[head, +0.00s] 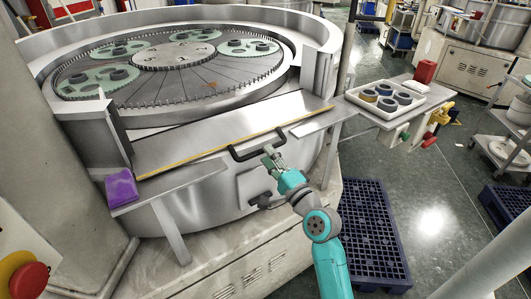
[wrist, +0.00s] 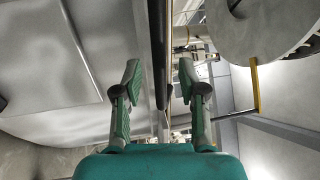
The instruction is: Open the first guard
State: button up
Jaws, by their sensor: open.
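The guard (head: 210,130) is a flat metal panel with a yellow strip along its front edge, lying across the front of the round lapping machine. A black bar handle (head: 243,155) sits at the middle of that edge. My gripper (head: 268,157) is at the handle, hiding part of it. In the wrist view my gripper (wrist: 159,80) is open, with one green finger on each side of a long dark bar (wrist: 158,45), which looks like the handle. The fingers look apart from the bar. I cannot tell how deep the bar lies between them.
The lapping plate (head: 200,60) holds several green carriers with dark rings. A purple cloth (head: 121,187) lies on the left ledge. A white tray of rings (head: 386,98) stands on the right side table. A blue pallet (head: 366,235) lies on the floor by my arm.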

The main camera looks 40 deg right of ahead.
jog(key=shift+x, duration=1.15)
grip_shut()
jog(key=shift+r, duration=0.15)
